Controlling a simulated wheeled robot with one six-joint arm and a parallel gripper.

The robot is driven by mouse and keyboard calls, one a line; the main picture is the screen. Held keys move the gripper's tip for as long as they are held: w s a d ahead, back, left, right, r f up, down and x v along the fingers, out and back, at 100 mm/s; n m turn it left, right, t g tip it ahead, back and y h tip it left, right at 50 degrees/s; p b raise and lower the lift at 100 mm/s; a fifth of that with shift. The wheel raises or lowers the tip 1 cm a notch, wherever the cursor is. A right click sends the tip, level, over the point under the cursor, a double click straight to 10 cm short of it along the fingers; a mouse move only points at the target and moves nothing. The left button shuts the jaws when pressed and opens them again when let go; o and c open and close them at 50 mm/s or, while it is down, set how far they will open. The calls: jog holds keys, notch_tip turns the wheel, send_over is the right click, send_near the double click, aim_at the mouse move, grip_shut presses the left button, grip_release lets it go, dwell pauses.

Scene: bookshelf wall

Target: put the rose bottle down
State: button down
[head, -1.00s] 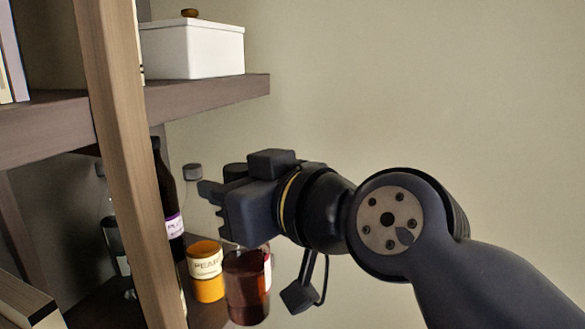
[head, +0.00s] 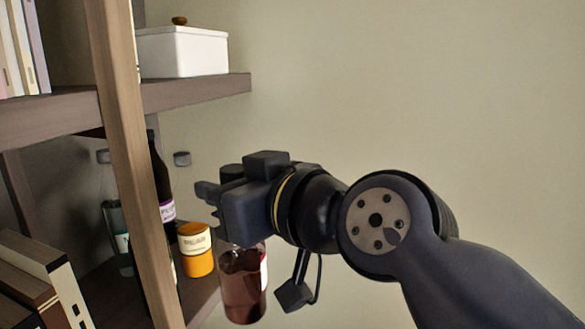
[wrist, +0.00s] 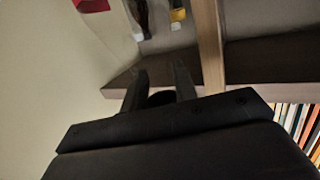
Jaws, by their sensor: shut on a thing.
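The rose bottle (head: 243,287) is a clear bottle with reddish-pink liquid and a label at its right edge. It hangs roughly upright below my gripper (head: 212,197) in the head view, its neck hidden behind the jaws. In the wrist view, my gripper (wrist: 160,88) is shut around a dark round piece (wrist: 161,98), which looks like the bottle's cap. The bottle is just right of the lower shelf board (head: 202,292); I cannot tell whether its base touches anything.
A clear bottle (head: 115,235) is further left. A white box (head: 183,52) sits on the upper shelf (head: 200,92). Books (head: 40,275) fill the lower left.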

jog(key=shift+w+f, duration=0.4)
jog(key=shift+w, duration=0.3)
jog(key=w+d+f+m+t+h, duration=0.2)
jog(key=w+d+f+m+h, duration=0.15)
jog(key=w+f, duration=0.55)
jog(key=w+d+f+m+t+h, duration=0.2)
jog(key=w+f+m+t+h, duration=0.15)
jog(key=w+f, duration=0.55)
jog(key=w+d+f+m+h, duration=0.4)
jog(key=d+f, duration=0.3)
jog(key=f, duration=0.4)
jog(key=s+d+f+m+g+h, duration=0.1)
jog(key=s+d+f+m+h, duration=0.15)
jog(key=d+f+h, duration=0.65)
jog(key=s+f+n+y, duration=0.2)
jog(key=s+f+y, duration=0.1)
jog(key=f, duration=0.5)
jog(key=s+d+f+n+y, duration=0.1)
jog(key=s+f+y, duration=0.3)
jog(key=f, duration=0.5)
jog(key=shift+d+n+t+y, duration=0.2)
jog(key=shift+n+t+y, duration=0.2)
jog(key=shift+n+t, duration=0.05)
